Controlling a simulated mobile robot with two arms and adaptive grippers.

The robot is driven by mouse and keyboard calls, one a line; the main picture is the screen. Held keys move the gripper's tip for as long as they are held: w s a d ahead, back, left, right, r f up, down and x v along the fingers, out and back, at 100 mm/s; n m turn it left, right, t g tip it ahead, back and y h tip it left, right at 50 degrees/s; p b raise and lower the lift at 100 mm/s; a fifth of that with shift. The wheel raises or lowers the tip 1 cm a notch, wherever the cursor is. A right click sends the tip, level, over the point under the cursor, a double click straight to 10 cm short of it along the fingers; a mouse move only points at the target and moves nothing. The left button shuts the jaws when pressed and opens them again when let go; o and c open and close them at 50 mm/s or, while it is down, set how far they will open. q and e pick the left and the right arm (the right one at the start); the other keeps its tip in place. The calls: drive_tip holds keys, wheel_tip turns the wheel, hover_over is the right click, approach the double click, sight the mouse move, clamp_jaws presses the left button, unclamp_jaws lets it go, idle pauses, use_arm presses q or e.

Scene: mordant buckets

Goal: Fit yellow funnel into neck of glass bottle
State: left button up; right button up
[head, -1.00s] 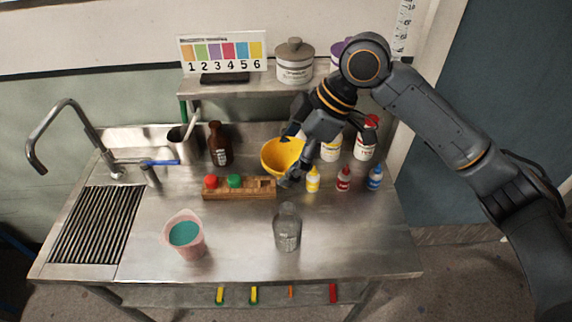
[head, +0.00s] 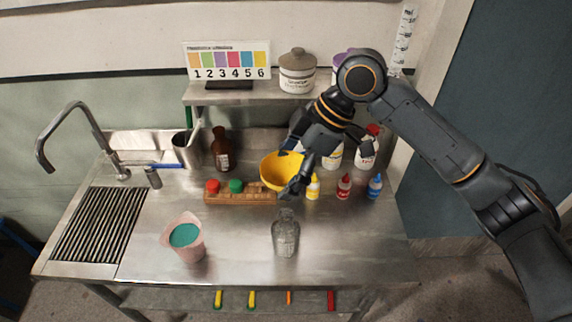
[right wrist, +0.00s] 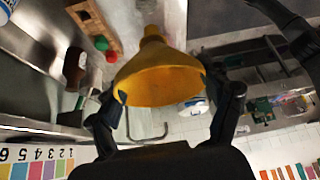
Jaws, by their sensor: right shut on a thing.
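The yellow funnel (head: 278,172) is in my right gripper (head: 296,168), held in the air over the back of the counter. In the right wrist view the funnel (right wrist: 160,85) sits between the two fingers of the gripper (right wrist: 165,95), wide mouth toward the camera and spout pointing away. The clear glass bottle (head: 286,238) stands upright on the counter, nearer the front. The funnel is apart from the bottle, behind its neck in the head view. My left gripper does not show.
A wooden rack (head: 240,197) with red and green caps lies left of the bottle. A pink beaker (head: 187,250) of teal liquid stands front left. Small yellow, red and blue bottles (head: 344,187) stand at right. A brown bottle (head: 222,155) stands behind. The counter around the glass bottle is clear.

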drive_tip(key=shift+f, duration=0.65)
drive_tip(key=shift+f+b, duration=0.45)
drive_tip(key=shift+f, duration=0.8)
drive_tip(key=shift+f+b, duration=0.35)
drive_tip(key=shift+f, duration=0.2)
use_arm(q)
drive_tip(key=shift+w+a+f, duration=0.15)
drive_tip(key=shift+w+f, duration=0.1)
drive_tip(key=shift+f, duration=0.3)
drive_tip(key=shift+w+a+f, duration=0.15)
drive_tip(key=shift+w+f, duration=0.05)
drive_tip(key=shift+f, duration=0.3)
use_arm(e)
drive_tip(key=shift+f, duration=1.5)
drive_tip(key=o, duration=0.9)
